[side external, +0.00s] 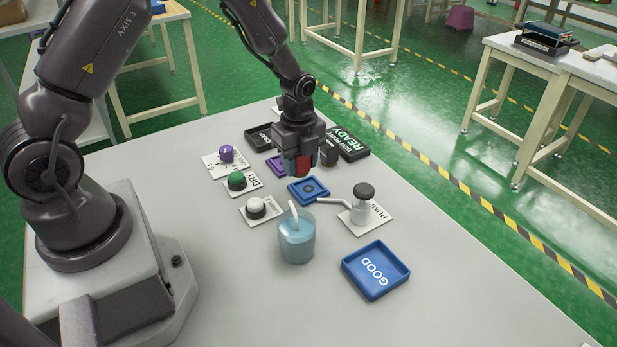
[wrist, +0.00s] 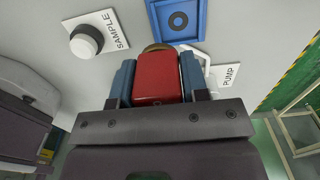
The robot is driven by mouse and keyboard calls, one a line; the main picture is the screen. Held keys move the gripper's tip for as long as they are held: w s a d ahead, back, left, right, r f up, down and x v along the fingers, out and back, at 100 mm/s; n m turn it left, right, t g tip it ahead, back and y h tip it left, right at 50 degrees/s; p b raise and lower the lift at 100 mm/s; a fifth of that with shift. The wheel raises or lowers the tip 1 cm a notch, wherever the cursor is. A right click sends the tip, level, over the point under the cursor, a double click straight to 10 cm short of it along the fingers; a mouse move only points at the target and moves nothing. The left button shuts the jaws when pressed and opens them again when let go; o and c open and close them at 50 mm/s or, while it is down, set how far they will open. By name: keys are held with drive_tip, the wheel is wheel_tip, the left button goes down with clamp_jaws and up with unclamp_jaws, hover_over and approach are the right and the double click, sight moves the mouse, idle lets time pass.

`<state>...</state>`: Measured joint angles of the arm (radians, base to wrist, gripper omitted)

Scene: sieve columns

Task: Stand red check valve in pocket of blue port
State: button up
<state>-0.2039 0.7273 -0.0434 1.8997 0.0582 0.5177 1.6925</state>
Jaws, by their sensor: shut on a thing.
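My gripper (side external: 303,166) is shut on the red check valve (wrist: 158,78), which sits between the two blue fingers in the wrist view. In the side external view only a little of the red valve (side external: 314,159) shows between the fingers, held above the table. The blue port (side external: 308,191) is a square blue block with a round dark-ringed pocket, lying below and slightly in front of my gripper. In the wrist view the blue port (wrist: 178,20) is beyond the valve's far end, with its pocket in plain sight. I see nothing in the pocket.
A pump (side external: 363,204) with a spout stands right of the port. A cup of blue liquid (side external: 296,240) and a blue GOOD tray (side external: 376,270) are nearer the front. White (side external: 256,207), green (side external: 237,180) and purple (side external: 226,153) controls stand left. A black READY tray (side external: 347,144) lies behind.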

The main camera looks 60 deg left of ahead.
sight(310, 188)
drive_tip(key=shift+w+a+f, duration=0.15)
drive_tip(key=shift+w+f, duration=0.85)
drive_tip(key=shift+f, duration=0.2)
drive_tip(key=shift+w+f, duration=0.2)
drive_tip(key=shift+f, duration=1.55)
drive_tip(key=shift+f, duration=0.15)
drive_tip(key=o, duration=1)
drive_tip(key=shift+c, duration=0.2)
drive_tip(key=shift+w, duration=0.1)
